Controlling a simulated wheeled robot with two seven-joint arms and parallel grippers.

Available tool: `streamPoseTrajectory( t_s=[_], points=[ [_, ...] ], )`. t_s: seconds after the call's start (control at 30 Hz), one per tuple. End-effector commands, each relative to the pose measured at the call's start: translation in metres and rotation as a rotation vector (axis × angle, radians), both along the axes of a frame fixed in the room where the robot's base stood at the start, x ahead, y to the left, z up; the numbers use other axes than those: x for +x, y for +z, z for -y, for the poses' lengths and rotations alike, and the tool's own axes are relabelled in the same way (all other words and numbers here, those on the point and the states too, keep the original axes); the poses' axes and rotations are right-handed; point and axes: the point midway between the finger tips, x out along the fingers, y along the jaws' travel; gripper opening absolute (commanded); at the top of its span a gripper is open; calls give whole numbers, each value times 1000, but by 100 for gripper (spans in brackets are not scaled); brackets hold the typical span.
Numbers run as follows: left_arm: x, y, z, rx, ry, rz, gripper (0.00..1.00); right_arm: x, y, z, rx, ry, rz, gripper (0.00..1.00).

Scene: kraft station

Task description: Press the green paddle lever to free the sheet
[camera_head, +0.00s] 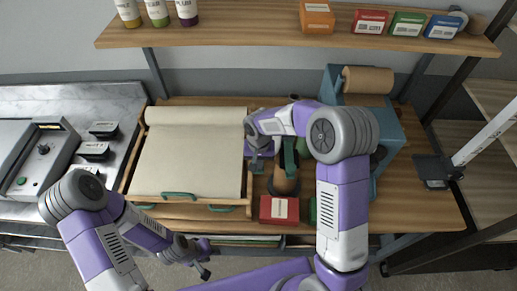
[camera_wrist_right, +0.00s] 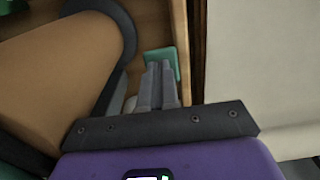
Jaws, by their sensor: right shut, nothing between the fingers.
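A green paddle lever (camera_wrist_right: 178,62) shows in the right wrist view, just beyond the fingertips of my right gripper (camera_wrist_right: 158,68). The fingers are shut with nothing between them. They overlap the lever in the picture; I cannot tell whether they touch it. In the head view my right gripper (camera_head: 258,152) points down at the right edge of the wooden board, and the arm hides much around it. A cream sheet (camera_head: 190,160) lies on the board and shows at right in the wrist view (camera_wrist_right: 265,70). My left gripper (camera_head: 205,272) hangs before the table's front edge; its jaws are too small to read.
A brown roll (camera_head: 284,184) stands close beside my right gripper and fills the left of the wrist view. A red box (camera_head: 279,209) sits in front of it. A teal dispenser (camera_head: 388,125) with a kraft roll (camera_head: 368,80) stands behind. A shelf (camera_head: 240,35) spans the back.

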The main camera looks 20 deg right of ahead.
Motion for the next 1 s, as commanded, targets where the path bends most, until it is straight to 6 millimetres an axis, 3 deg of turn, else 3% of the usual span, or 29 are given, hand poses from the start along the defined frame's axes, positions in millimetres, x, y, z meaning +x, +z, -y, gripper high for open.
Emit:
streamPoseTrajectory(
  t_s=[0.8, 1.0],
  points=[
    [0, -21, 0, 0, 0, 0, 38, -1, -27, 0, 0, 1, -2, 0],
    [0, -20, 0, 0, 0, 0, 38, -1, -25, 0, 0, 1, -2, 0]
  ],
)
